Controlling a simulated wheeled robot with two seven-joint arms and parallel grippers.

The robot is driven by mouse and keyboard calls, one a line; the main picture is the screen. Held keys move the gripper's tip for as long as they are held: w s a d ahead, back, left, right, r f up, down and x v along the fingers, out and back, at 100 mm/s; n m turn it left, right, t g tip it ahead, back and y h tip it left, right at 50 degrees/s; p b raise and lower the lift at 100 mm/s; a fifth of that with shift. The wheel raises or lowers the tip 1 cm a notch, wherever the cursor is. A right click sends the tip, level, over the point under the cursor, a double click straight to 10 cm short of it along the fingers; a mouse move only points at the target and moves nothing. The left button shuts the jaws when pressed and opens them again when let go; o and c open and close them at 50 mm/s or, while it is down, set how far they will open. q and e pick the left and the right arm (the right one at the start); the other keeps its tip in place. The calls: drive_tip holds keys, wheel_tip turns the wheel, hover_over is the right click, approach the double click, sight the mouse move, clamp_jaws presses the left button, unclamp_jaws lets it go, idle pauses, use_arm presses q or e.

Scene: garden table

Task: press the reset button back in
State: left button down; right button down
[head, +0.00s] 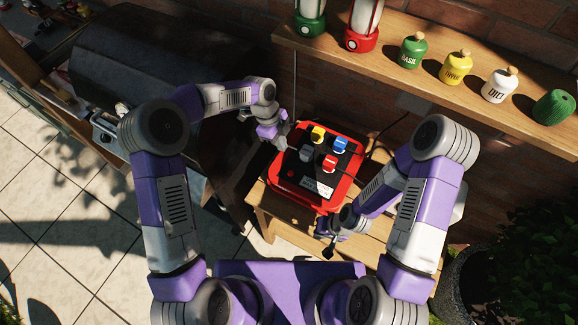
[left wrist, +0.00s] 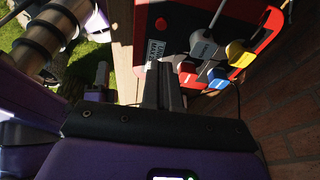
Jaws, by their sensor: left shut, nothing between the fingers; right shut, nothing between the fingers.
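A red box with a black top (head: 343,176) stands on the wooden bench, with several coloured plugs in it. The round red reset button (head: 291,173) is on its black top, near the left edge, beside a white label. The button also shows in the left wrist view (left wrist: 160,23); how far it stands out cannot be told. My left gripper (head: 283,144) is shut and empty at the box's upper left edge, apart from the button. Its fingers (left wrist: 165,68) point toward the box in the wrist view. My right gripper (head: 328,252) is shut and empty, below the box near the bench's front.
Yellow (head: 318,132), blue (head: 339,145), grey (head: 306,153) and red (head: 329,163) plugs stand up from the box, with cables. A dark grill (head: 150,60) is at left. A wooden shelf (head: 440,82) holds lanterns and jars above. The bench (head: 372,235) is bare at front right.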

sight(291, 173)
idle(0.4)
use_arm(q)
drive_tip(key=x, duration=1.2)
drive_tip(key=shift+w+a+f, duration=0.2)
drive_tip(key=shift+a+f, duration=0.1)
drive_tip(key=shift+f, duration=0.65)
